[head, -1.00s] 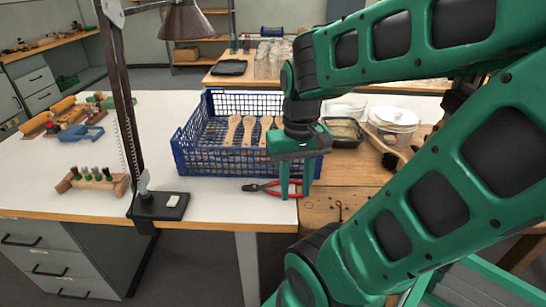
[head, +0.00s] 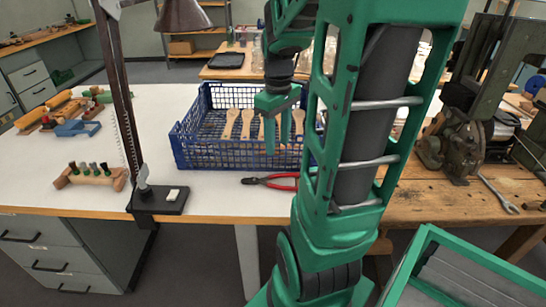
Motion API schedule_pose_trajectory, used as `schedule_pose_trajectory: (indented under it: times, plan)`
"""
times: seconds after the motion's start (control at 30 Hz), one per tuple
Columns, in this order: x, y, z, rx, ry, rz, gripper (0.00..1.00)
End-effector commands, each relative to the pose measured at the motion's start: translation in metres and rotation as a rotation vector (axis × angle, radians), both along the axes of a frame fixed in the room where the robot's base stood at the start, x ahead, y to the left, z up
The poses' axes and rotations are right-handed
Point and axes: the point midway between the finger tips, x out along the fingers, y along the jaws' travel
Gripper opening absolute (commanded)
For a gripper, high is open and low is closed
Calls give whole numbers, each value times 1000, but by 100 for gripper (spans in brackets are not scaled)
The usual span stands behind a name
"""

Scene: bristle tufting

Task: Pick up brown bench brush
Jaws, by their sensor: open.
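My gripper (head: 277,142) is open and empty, fingers pointing down in front of the wooden pieces in the blue mesh crate (head: 222,160). It looks to be over or inside the crate; its exact height is unclear. Several pale wooden paddle-shaped pieces (head: 230,122) stand in a row in the crate. A dark-bristled brush with a brown handle showed earlier on the wooden bench to the right of the crate. That spot is now hidden behind my arm, so I do not see the brush.
Red-handled pliers (head: 272,182) lie in front of the crate. A lamp stand with a black base (head: 158,201) rises to the left.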

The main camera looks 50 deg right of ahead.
Motion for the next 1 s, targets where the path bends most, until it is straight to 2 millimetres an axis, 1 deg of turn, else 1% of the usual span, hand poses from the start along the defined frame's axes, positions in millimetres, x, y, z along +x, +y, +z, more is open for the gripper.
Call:
schedule_pose_trajectory:
  times: [0.03, 0.1, 0.2, 0.3, 0.4, 0.5, 0.6, 0.77, 1.0]
  plan:
    - [13, -18, -4, 8, 1, 68, 41]
    - [32, -40, -10, 19, -10, 193, 41]
    - [55, -71, -21, 37, -33, 360, 41]
    - [72, -97, -31, 49, -62, 495, 41]
    - [82, -114, -38, 55, -85, 584, 41]
    - [87, -124, -42, 57, -100, 638, 41]
    - [90, -129, -44, 58, -108, 664, 41]
    - [92, -129, -49, 58, -110, 673, 41]
    - [95, -125, -83, 61, -108, 672, 41]
